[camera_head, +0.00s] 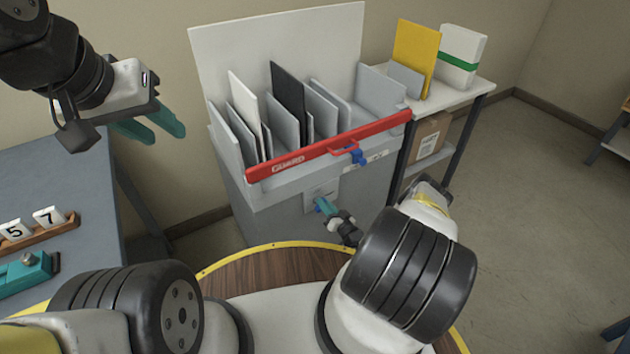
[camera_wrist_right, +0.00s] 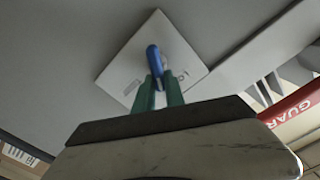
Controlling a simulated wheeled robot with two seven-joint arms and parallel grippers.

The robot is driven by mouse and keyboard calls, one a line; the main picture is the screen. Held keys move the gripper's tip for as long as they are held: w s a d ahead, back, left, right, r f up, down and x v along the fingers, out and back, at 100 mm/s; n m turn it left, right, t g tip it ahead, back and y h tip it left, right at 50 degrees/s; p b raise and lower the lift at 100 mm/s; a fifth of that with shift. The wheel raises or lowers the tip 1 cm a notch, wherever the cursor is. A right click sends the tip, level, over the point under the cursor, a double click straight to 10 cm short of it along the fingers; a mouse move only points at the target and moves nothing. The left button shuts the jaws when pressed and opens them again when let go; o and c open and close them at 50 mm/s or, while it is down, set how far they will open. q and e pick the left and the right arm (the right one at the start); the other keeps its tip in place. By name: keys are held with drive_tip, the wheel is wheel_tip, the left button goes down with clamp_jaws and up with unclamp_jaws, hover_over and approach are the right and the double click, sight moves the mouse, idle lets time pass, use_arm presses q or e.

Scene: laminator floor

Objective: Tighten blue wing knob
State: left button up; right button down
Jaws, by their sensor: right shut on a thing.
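The blue wing knob (camera_wrist_right: 153,58) sits on a square white plate (camera_wrist_right: 184,50) on the grey front of the cabinet. My right gripper (camera_wrist_right: 157,76) has its teal fingers on both sides of the knob's near end and is shut on it. In the head view the right gripper (camera_head: 319,205) reaches the cabinet front below the red guard bar, and only a little blue shows at its tips. My left gripper (camera_head: 158,127) is raised at the upper left, open and empty, far from the knob.
The red guard bar (camera_head: 300,158) with a blue clamp-like part (camera_head: 357,157) crosses above the plate. Upright panels stand in the rack behind it. A side table (camera_head: 462,84) with a yellow panel is to the right, a blue-grey table (camera_head: 60,170) to the left.

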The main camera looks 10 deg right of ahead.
drive_tip(key=m, duration=0.4)
drive_tip(key=f+m, duration=0.1)
drive_tip(key=m, duration=0.3)
drive_tip(key=d+m, duration=0.1)
drive_tip(key=m, duration=0.3)
drive_tip(key=shift+w+f, duration=0.15)
drive_tip(key=shift+f, duration=0.2)
drive_tip(key=c, duration=1.4)
unclamp_jaws()
drive_tip(key=v, duration=0.7)
drive_tip(key=shift+s, duration=0.4)
drive_tip(key=shift+d, duration=0.15)
